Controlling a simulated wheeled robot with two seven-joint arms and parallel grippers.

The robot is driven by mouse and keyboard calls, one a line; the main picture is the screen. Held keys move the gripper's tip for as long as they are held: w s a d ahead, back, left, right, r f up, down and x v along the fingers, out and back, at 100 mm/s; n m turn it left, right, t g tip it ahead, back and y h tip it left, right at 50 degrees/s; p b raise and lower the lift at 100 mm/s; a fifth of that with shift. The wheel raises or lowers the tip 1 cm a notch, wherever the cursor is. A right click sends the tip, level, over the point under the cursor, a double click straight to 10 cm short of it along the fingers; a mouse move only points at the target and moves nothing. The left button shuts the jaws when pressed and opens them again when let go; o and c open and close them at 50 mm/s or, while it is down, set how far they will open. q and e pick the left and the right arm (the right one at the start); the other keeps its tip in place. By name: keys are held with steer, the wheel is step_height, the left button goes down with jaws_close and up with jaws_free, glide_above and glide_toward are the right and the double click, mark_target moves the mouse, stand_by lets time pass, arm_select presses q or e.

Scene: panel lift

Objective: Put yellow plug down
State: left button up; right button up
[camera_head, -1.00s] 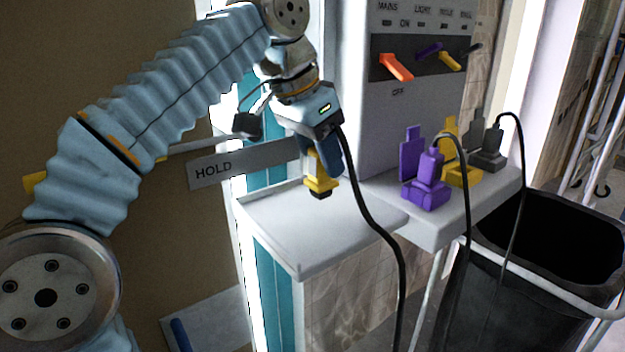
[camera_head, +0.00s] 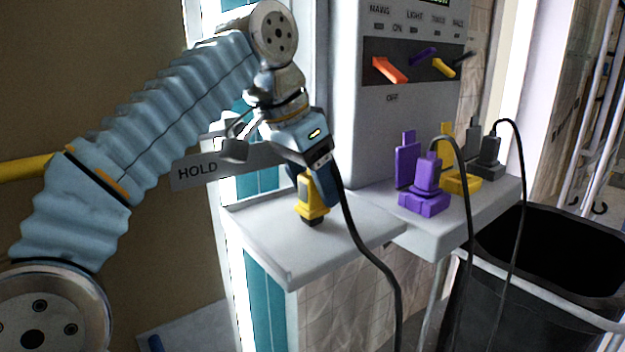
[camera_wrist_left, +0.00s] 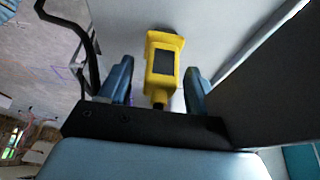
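The yellow plug (camera_head: 311,199) stands upright on the white shelf (camera_head: 285,252), its dark lower end seemingly touching the surface. My left gripper (camera_head: 311,185) is above and around it, fingers pointing down. In the left wrist view the yellow plug (camera_wrist_left: 163,68) lies between the two blue fingers of my left gripper (camera_wrist_left: 160,68). A gap shows between plug and left finger, and the right finger is close to the plug, so the gripper looks open. A black cable (camera_head: 372,245) hangs from behind the gripper over the shelf's front edge. My right gripper is not in view.
A purple plug (camera_head: 427,172), a yellow socket (camera_head: 461,181) and a grey plug (camera_head: 489,150) stand on the ledge at right. Behind is a panel with switches (camera_head: 389,70). A HOLD sign (camera_head: 197,172) is left of the gripper. A black bin (camera_head: 545,285) stands at front right.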

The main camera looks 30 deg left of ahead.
arm_select(q)
steer(key=p+v, duration=0.3)
steer(key=v, duration=0.4)
steer(key=shift+r+p, duration=0.4)
steer(key=shift+c, duration=0.3)
stand_by(0.8)
